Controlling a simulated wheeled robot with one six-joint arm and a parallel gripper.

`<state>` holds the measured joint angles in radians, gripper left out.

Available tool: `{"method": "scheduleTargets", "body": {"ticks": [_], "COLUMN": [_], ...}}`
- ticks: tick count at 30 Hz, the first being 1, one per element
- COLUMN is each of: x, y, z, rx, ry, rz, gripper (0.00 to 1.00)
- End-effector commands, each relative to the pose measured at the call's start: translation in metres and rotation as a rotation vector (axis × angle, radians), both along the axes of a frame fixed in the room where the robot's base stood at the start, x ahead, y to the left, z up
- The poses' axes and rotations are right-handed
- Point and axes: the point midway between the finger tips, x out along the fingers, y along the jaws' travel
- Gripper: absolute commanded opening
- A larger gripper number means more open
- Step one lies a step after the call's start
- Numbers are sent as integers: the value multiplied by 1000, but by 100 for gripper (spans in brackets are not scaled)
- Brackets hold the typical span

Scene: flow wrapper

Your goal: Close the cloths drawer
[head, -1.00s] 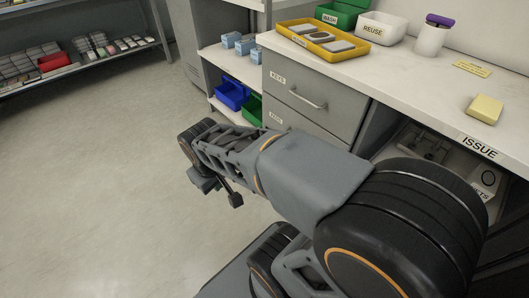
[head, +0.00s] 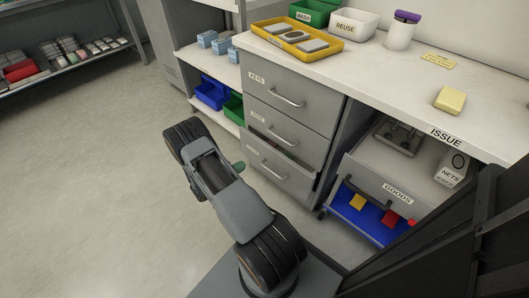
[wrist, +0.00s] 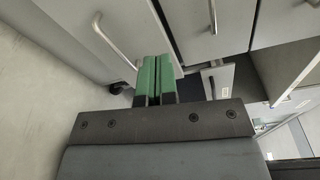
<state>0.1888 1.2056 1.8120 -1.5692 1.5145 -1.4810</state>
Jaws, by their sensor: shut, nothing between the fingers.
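A grey drawer unit has three fronts with bar handles. The top drawer (head: 290,97) reads KEYS; the labels below are too small to read, so I cannot tell which is the cloths drawer. The bottom drawer (head: 275,172) stands out a little, with a dark gap above its front. The middle drawer (head: 283,128) looks flush. My gripper's green fingertips (head: 238,166) are just left of the bottom drawer. In the wrist view the fingers (wrist: 156,79) are shut and empty, close to a grey front with a bar handle (wrist: 114,40). Contact is not clear.
The white counter (head: 400,90) carries a yellow tray (head: 290,53), a REUSE bin (head: 349,23) and a yellow block (head: 450,100). Open floor lies to the left.

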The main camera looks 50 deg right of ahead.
Motion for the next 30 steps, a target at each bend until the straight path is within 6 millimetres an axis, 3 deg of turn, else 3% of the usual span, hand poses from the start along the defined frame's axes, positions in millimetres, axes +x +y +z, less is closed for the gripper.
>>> {"method": "scheduleTargets", "body": {"ticks": [4,11,24,30], "x": [-2,-3,-9,-11], "y": [-4,-18,-97,-125], "z": [-25,-39,-40,-39], "rx": [-19,-28,-28,-29], "ry": [150,222,219,219], "rz": [77,115,113,114], "gripper": [0,0,0,0]}}
